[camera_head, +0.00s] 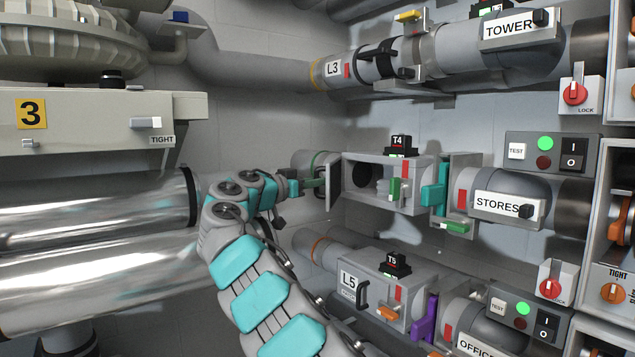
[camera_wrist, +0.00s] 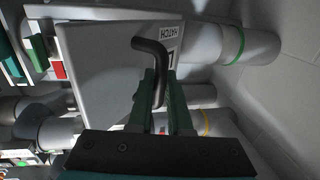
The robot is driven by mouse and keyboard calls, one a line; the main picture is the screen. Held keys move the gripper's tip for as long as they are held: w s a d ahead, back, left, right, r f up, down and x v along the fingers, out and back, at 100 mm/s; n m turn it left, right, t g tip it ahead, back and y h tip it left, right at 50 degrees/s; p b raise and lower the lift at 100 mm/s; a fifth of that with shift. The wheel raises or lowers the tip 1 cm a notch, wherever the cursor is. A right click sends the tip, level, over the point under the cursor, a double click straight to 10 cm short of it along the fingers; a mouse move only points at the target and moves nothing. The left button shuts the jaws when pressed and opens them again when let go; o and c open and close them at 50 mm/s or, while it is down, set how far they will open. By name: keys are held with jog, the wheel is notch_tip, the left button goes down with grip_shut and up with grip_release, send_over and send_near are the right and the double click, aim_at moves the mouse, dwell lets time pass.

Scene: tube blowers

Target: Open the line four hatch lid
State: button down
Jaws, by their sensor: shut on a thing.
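The line four hatch box (camera_head: 408,163) stands in the middle of the head view under the T4 counter (camera_head: 401,146). Its front is open and shows a dark inside with a grey thing in it. The hatch lid (camera_head: 334,183) is swung out to the left and seen nearly edge-on. In the wrist view the lid (camera_wrist: 105,65) fills the upper middle, with part of a HATCH label. Its bent black handle (camera_wrist: 152,47) passes between the green fingers of my gripper (camera_wrist: 160,85), which is shut on it. In the head view my gripper (camera_head: 318,182) is at the lid's left side.
The line five box (camera_head: 350,280) with a black handle sits just below, the L3 pipe (camera_head: 333,69) above. A large metal cylinder (camera_head: 90,215) and the machine marked 3 (camera_head: 80,125) stand left. A teal slide (camera_head: 441,185) is right of the open box.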

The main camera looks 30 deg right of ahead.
jog(key=c, duration=1.1)
grip_release()
jog(key=shift+r, duration=0.1)
